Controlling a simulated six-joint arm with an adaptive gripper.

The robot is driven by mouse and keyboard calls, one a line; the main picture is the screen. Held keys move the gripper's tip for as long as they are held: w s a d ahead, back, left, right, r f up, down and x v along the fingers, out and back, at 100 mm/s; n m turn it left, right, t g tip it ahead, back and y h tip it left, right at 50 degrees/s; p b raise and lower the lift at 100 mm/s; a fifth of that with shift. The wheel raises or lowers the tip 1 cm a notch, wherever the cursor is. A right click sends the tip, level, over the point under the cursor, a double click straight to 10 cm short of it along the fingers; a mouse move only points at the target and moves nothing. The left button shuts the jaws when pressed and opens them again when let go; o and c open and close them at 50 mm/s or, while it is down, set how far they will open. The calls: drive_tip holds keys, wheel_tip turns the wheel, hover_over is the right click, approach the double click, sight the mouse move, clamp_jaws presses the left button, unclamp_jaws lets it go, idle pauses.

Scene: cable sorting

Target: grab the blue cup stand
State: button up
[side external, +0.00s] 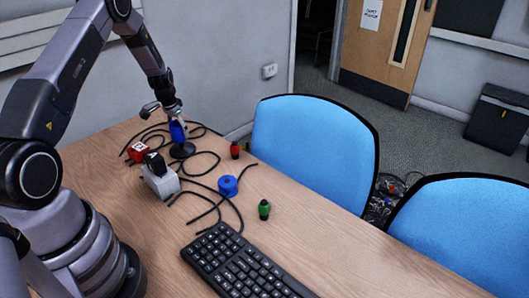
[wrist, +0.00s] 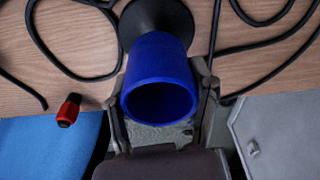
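The blue cup (side external: 178,132) sits upright on a round black base (side external: 184,151) near the table's far left side. In the wrist view the blue cup (wrist: 160,70) has its open mouth toward the camera, and part of its black base (wrist: 156,15) shows above it. My gripper (side external: 174,109) is over the cup, pointing down. In the wrist view my gripper (wrist: 161,85) is open, with one finger on each side of the cup. The cup hides parts of the fingers, and I cannot tell whether they touch it.
Black cables (side external: 203,163) lie around the base. A red block (side external: 138,151), a grey box (side external: 161,181), a blue spool (side external: 228,185), a small red item (side external: 235,150) and a green one (side external: 264,209) are nearby. A keyboard (side external: 243,265) lies in front; blue chairs (side external: 315,140) border the table.

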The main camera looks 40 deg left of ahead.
drive_tip(key=c, duration=0.7)
